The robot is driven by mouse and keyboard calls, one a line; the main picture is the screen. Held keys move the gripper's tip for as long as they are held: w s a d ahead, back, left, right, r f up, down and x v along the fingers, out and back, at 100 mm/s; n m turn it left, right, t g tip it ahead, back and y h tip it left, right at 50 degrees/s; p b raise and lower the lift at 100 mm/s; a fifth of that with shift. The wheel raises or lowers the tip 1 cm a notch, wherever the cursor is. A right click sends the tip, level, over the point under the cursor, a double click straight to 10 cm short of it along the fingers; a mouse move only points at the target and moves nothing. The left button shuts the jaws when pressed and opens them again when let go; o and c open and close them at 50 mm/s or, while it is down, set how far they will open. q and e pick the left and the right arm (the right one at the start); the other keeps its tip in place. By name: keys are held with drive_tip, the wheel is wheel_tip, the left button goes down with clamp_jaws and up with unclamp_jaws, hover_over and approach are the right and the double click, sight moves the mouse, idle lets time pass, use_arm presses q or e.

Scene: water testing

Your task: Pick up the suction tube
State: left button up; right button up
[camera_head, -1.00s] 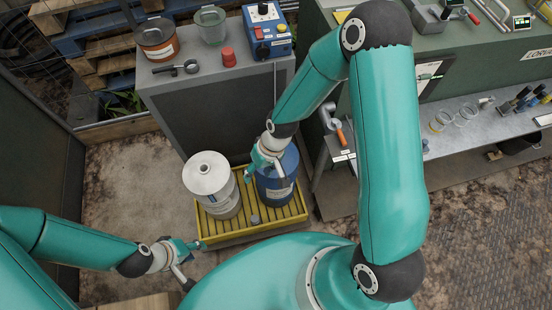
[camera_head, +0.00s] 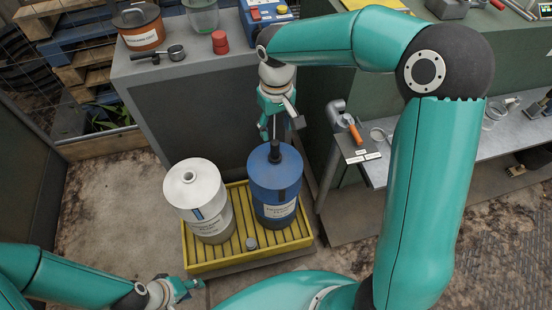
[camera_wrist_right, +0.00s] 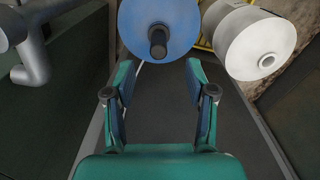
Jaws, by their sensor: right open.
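A short dark tube (camera_head: 275,151) stands up from the top of the blue drum (camera_head: 273,185). In the right wrist view the tube (camera_wrist_right: 158,42) shows end-on on the blue drum (camera_wrist_right: 178,20). I cannot tell whether it is the suction tube. My right gripper (camera_head: 270,132) is at the drum's far side, close to the tube in the head view. In the right wrist view my right gripper (camera_wrist_right: 158,64) is open, with nothing between its fingers and the tube ahead. My left gripper (camera_head: 190,286) is low at the front left, its jaws too small to judge.
A white drum (camera_head: 195,195) stands left of the blue drum on a yellow slatted tray (camera_head: 216,262). A grey cabinet (camera_head: 170,110) stands behind, with a pot, a jar and a blue box on top. A metal bench (camera_head: 450,160) is at the right.

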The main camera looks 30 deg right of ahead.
sight(275, 142)
wheel_tip(275, 142, down, 6)
drive_tip(key=shift+r+b, duration=0.15)
drive_tip(key=shift+b, duration=0.2)
drive_tip(key=shift+w+d+f+b, duration=0.1)
drive_tip(key=shift+w+f+b, duration=0.2)
drive_tip(key=shift+f, duration=1)
drive_tip(key=shift+w+d+f+b, duration=0.1)
drive_tip(key=shift+w+f, duration=0.25)
drive_tip(key=shift+f, duration=0.9)
drive_tip(key=shift+a, duration=0.1)
clamp_jaws()
